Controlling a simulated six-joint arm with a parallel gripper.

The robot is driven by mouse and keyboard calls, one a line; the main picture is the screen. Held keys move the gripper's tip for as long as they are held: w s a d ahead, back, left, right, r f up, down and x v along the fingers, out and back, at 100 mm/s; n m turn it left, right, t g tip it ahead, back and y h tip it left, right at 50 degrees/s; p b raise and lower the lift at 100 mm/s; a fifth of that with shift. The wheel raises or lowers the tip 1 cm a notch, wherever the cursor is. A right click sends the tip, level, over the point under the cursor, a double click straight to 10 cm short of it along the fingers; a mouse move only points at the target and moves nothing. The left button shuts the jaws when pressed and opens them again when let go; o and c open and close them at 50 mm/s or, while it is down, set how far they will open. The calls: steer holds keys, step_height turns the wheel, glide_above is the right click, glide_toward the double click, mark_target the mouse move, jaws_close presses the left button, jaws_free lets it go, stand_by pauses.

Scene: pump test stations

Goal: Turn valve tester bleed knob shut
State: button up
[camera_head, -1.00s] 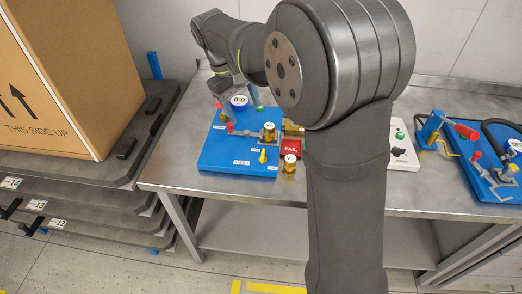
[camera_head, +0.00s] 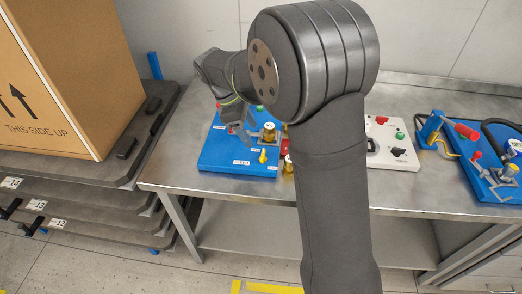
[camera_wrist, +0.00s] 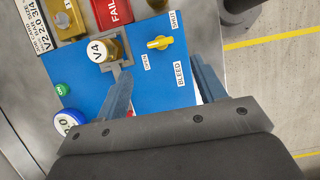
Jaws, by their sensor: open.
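The valve tester is a blue plate (camera_head: 215,160) on the steel bench. Its yellow bleed knob (camera_head: 263,156) stands near the front right of the plate. In the wrist view the bleed knob (camera_wrist: 160,42) lies between the labels OPEN and SHUT, with its bar pointing roughly across the picture; the exact setting is unclear. A brass valve marked V4 (camera_wrist: 104,50) sits in a grey holder beside it. My gripper (camera_wrist: 165,85) is open and empty above the plate, its fingers apart and short of the knob. In the head view my arm partly hides the plate.
A red FAIL block (camera_wrist: 118,12) and another brass valve (camera_head: 288,163) stand beside the plate. A white panel (camera_head: 400,160) and a second blue station (camera_head: 490,178) are to the right. A large cardboard box (camera_head: 60,80) stands at left. The bench's front strip is clear.

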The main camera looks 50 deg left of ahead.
mark_target(263, 153)
steer(key=x, duration=0.9)
steer(key=shift+w+d+f, duration=0.1)
steer(key=shift+f, duration=0.1)
steer(key=c, duration=1)
